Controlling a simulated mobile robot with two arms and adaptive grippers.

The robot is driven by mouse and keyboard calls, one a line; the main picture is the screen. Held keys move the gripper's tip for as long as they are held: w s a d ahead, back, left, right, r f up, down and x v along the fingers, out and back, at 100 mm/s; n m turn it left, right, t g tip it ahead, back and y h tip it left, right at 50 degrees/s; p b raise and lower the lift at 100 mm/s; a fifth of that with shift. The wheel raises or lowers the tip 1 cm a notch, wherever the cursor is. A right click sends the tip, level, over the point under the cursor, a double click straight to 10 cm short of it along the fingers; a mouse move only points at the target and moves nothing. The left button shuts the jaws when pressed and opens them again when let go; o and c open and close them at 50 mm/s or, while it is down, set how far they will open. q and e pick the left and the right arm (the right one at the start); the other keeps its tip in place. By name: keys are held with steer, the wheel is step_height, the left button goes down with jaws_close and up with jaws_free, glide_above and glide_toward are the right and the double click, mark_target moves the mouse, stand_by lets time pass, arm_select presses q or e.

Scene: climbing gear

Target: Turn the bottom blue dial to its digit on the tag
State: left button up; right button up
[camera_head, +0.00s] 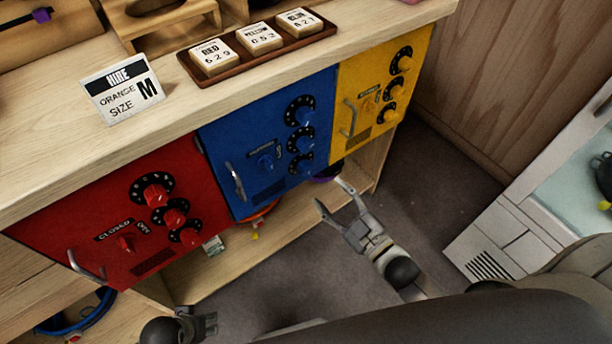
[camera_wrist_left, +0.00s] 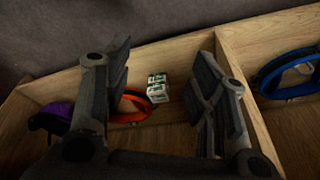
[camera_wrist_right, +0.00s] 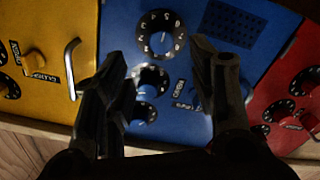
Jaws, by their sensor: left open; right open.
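The blue door (camera_head: 225,145) has three black dials with blue knobs in a column. The bottom blue dial (camera_head: 303,163) is lowest in the head view. In the right wrist view, which is turned over, the bottom dial (camera_wrist_right: 162,40) is uppermost; its exact setting is unclear. My right gripper (camera_head: 332,193) is open and empty, below and right of that dial, apart from it. My left gripper (camera_head: 212,326) is at the bottom edge of the head view; its fingers show open and empty in the left wrist view (camera_wrist_left: 160,70). The rightmost tag (camera_head: 299,19) has small, hard-to-read print.
A red door (camera_head: 85,215) and a yellow door (camera_head: 375,65) flank the blue one. Door handles protrude. A brown tray (camera_head: 270,45) with tags and a size card (camera_head: 121,92) stand on the counter. An open shelf (camera_head: 205,272) lies below.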

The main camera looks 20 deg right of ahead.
mark_target(309, 172)
arm_select(q)
step_height(309, 172, up, 4)
steer(key=shift+w+b, duration=0.15)
steer(key=shift+b, duration=0.35)
arm_select(e)
steer(key=x, duration=0.8)
steer(key=shift+w+a+f, duration=0.1)
steer(key=shift+w+a, duration=0.1)
steer(key=shift+w, duration=0.15)
steer(key=shift+c, duration=0.2)
steer(key=c, duration=1)
